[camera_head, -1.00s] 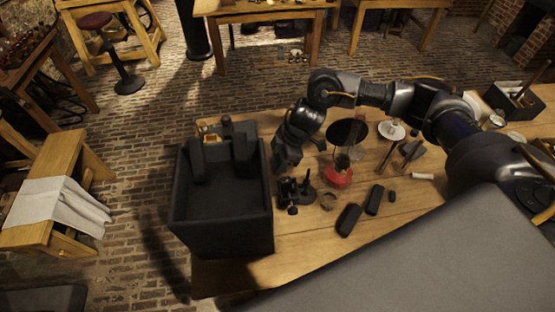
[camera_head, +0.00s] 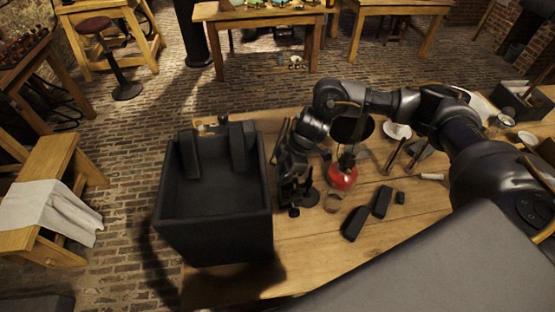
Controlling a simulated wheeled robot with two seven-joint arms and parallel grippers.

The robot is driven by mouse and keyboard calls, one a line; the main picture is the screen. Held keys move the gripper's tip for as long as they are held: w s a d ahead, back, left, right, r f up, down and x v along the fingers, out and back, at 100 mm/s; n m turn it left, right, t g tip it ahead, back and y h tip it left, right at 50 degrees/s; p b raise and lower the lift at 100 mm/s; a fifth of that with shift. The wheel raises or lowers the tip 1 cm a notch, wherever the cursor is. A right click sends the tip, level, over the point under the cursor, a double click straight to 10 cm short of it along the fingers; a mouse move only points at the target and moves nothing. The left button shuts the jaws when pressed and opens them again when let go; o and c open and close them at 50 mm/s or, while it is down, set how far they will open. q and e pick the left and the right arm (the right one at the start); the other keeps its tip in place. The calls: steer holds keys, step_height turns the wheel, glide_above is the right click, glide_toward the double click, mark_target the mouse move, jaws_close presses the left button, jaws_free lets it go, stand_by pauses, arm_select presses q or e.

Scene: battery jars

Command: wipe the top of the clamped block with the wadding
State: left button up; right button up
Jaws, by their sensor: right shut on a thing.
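My right gripper (camera_head: 288,180) reaches in from the right, points down and is shut. It is right above a small dark clamp (camera_head: 303,197) on the table. The wadding cannot be made out between its fingers at this size. The clamped block is dark or hidden behind the fingers, so I cannot tell whether anything touches its top. At the left a large dark box-like form with two upright pieces fills the near view. It may be part of my left arm, but I cannot tell.
Dark blocks (camera_head: 355,223) lie nearer. A white dish (camera_head: 397,131) sits farther back. The wooden table (camera_head: 310,255) is clear in front.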

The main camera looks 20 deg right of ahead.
mark_target(278, 169)
steer(key=shift+s+d+f+b, duration=0.15)
steer(key=shift+d+b, duration=0.2)
steer(key=shift+d, duration=0.1)
steer(key=shift+s+d+f+b, duration=0.2)
steer(key=shift+d+b, duration=0.1)
steer(key=shift+d, duration=0.15)
steer(key=shift+s+d+f+b, duration=0.1)
steer(key=shift+s+d+b, duration=0.05)
steer(key=shift+d+b, duration=0.25)
steer(key=shift+a+r+p, duration=0.35)
steer(key=shift+r+p, duration=0.2)
steer(key=shift+r, duration=0.05)
steer(key=a, duration=0.1)
steer(key=w+a+p, duration=0.1)
steer(key=a, duration=0.1)
steer(key=shift+f, duration=0.15)
steer(key=shift+c, duration=0.2)
steer(key=shift+w+a+r+p, duration=0.1)
steer(key=shift+r+p, duration=0.4)
steer(key=shift+p, duration=0.05)
steer(key=shift+w+a+r+p, duration=0.1)
steer(key=shift+r+p, duration=0.4)
steer(key=shift+s+r+p, duration=0.15)
steer(key=shift+r+p, duration=0.8)
steer(key=shift+p, duration=0.15)
step_height(278, 169, up, 4)
steer(key=p, duration=0.4)
steer(key=shift+d+f, duration=0.1)
